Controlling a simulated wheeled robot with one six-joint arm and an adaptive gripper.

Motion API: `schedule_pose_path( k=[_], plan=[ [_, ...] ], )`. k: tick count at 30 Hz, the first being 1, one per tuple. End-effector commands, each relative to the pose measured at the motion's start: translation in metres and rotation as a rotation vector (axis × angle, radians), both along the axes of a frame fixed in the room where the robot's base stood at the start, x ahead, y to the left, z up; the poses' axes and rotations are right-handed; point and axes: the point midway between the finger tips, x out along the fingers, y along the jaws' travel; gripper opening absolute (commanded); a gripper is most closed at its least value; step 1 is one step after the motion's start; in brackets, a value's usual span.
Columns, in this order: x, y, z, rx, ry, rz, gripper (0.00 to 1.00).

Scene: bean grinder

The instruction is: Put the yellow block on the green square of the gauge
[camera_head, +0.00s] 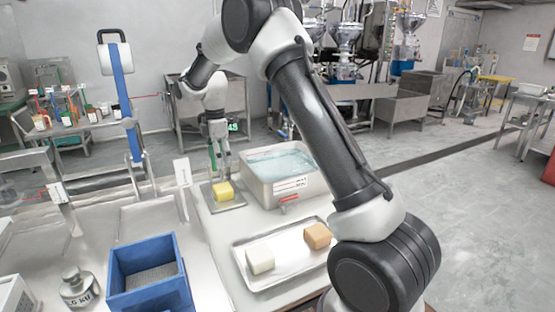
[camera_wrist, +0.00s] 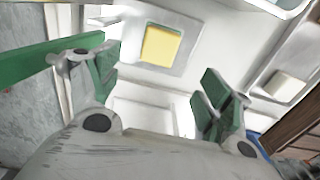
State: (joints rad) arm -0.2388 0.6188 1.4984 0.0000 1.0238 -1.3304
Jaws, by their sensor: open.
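The yellow block (camera_head: 223,191) rests on a grey square plate (camera_head: 236,206) on the light bench, left of the water tub. My gripper (camera_head: 222,171) hangs pointing down over the block in the head view. The gap between fingertips and block is hard to judge there. In the wrist view the yellow block (camera_wrist: 160,46) shows on its plate (camera_wrist: 184,65), beyond and between the spread green-padded fingers of my gripper (camera_wrist: 158,66). The gripper is open and holds nothing.
A tub of water (camera_head: 273,203) stands right of the block. A metal tray (camera_head: 291,270) in front holds a white block (camera_head: 260,259) and a tan block (camera_head: 317,236). A blue bin (camera_head: 151,297) and a metal weight (camera_head: 78,288) stand front left. A small white card (camera_head: 182,171) stands left.

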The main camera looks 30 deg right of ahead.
Motion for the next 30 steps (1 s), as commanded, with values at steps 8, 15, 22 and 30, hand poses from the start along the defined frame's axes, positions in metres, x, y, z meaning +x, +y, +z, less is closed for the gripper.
schedule_pose_path(
  k=[8,15,22,30],
  plan=[
    [-0.057,-0.039,0.082,0.024,-0.069,-0.266,0.79],
    [-0.188,-0.096,0.164,0.091,-0.166,-0.740,0.79],
    [-0.322,-0.133,0.179,0.188,-0.245,-1.183,0.79],
    [-0.410,-0.147,0.152,0.283,-0.289,-1.507,0.79]
  ],
)
